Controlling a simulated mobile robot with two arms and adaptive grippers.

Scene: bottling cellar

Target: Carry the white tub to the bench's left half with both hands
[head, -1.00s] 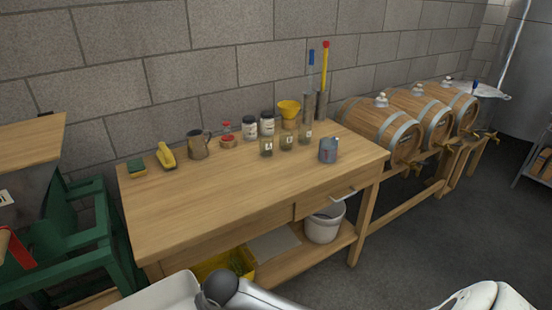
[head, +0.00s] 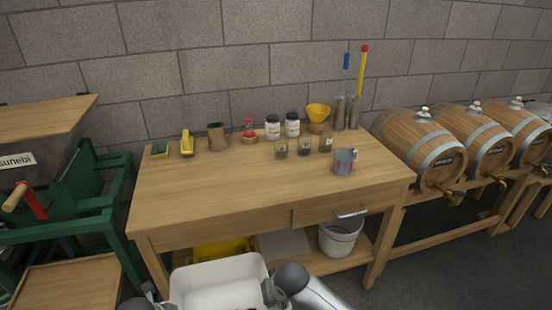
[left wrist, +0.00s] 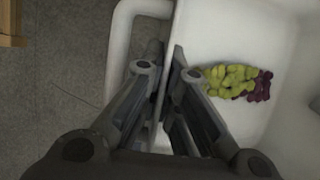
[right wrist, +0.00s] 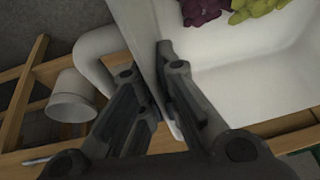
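The white tub (head: 222,262) is at the bottom of the head view, in front of the bench (head: 190,195). Green grapes (left wrist: 230,80) and purple grapes (left wrist: 262,86) lie inside it. My left gripper (left wrist: 165,62) has its fingers on either side of the tub's wall, shut on it. My right gripper (right wrist: 160,60) is shut on the opposite wall in the same way; it also shows in the head view (head: 272,288). The bench's left half has a bare front surface. The tub's near side is cut off by the frame edge.
A sponge (head: 160,150), yellow brush (head: 187,143), metal jug (head: 217,136) and jars (head: 273,127) stand along the bench's back. A grey-blue cup (head: 344,161) stands on the right half. A green-framed machine (head: 95,205) stands left, barrels (head: 420,145) right. A bucket (head: 341,238) is below.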

